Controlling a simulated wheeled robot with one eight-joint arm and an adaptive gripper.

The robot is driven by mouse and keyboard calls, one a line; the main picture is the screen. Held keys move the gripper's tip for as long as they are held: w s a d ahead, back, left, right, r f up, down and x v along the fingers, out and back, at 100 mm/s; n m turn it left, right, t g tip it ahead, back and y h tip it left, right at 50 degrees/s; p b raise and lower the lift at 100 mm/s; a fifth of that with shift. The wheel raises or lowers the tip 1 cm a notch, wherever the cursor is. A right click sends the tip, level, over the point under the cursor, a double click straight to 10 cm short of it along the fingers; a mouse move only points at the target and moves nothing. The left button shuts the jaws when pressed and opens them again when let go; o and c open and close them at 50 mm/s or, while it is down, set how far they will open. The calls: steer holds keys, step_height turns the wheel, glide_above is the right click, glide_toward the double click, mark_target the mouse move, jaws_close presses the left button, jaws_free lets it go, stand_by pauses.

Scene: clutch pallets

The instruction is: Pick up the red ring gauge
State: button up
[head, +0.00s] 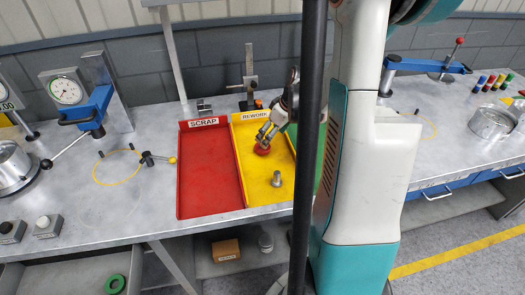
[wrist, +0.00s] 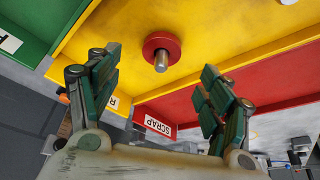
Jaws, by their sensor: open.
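The red ring gauge shows as a red disc in the wrist view (wrist: 161,42), with a short silver cylinder standing out at its middle. It lies in the yellow REWORK tray (wrist: 225,25). In the head view the red piece (head: 262,149) is partly covered by my gripper (head: 268,134). My gripper in the wrist view (wrist: 160,90) is open, its green-padded fingers wide apart with nothing between the tips. The red piece appears beyond the fingertips, roughly centred between them, and apart from them.
A grey metal stub (head: 277,179) stands in the same yellow tray, nearer the front. The red SCRAP tray (head: 208,175) is on the left and a green tray (head: 321,160) on the right, partly hidden by my arm. Dial gauges (head: 67,90) stand at the left.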

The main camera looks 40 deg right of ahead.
steer(key=b+x, duration=0.2)
steer(key=x, duration=0.5)
steer(key=shift+w+a+f, duration=0.1)
steer(key=shift+w+f, duration=0.1)
steer(key=shift+r, duration=0.1)
steer(key=c, duration=1.4)
step_height(320, 180, up, 8)
steer(key=p, duration=0.4)
steer(key=shift+f+p, duration=0.2)
steer(key=shift+p, duration=0.15)
steer(key=s, duration=0.6)
steer(key=s+d+b, duration=0.1)
steer(key=s, duration=0.5)
steer(key=s+d, duration=0.1)
steer(key=s, duration=0.5)
steer(key=shift+d+f+b, duration=0.1)
steer(key=shift+f+b, duration=0.2)
steer(key=shift+b, duration=0.05)
